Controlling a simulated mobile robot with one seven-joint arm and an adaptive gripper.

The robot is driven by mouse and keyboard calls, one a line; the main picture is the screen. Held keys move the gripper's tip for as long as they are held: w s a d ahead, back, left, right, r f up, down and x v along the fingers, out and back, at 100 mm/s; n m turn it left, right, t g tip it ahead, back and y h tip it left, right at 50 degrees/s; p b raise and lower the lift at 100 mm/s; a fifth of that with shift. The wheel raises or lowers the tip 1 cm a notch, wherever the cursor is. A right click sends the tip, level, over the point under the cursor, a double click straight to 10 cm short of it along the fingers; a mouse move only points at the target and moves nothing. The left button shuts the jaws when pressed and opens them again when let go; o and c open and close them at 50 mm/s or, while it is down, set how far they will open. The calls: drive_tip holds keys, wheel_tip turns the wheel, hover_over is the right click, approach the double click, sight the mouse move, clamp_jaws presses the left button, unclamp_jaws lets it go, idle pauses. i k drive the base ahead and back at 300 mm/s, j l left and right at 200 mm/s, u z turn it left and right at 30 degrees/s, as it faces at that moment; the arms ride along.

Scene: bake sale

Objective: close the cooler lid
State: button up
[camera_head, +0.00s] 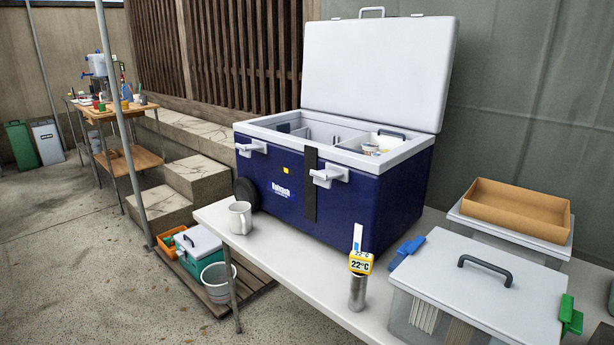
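A large blue cooler (335,205) with a white rim stands on a white table. Its white lid (380,65) is open, upright and tilted slightly back on the far side, with a handle (371,12) on its top edge. The open inside shows dividers and a few small items, including a small tub (370,148). White latches (328,174) and a black strap (310,185) are on the front face. My gripper is not in view.
On the table (300,272) are a white mug (240,217), a metal cylinder with a yellow 22°C tag (360,264), and a lidded clear box (480,300). A cardboard tray (515,208) sits on another box behind. A bucket (218,282) stands below left.

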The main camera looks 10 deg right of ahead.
sight(397, 71)
drive_tip(key=i+j+z, duration=0.1)
drive_tip(key=z, duration=1)
drive_tip(key=j+z, duration=0.85)
drive_tip(key=j, duration=0.25)
drive_tip(key=j+z, duration=0.1)
drive_tip(key=j, duration=0.3)
drive_tip(key=k+j, duration=0.15)
drive_tip(key=j, duration=0.25)
drive_tip(key=k+j+z, duration=0.15)
drive_tip(key=j, duration=0.25)
drive_tip(key=i+j, duration=0.6)
drive_tip(key=i, duration=0.8)
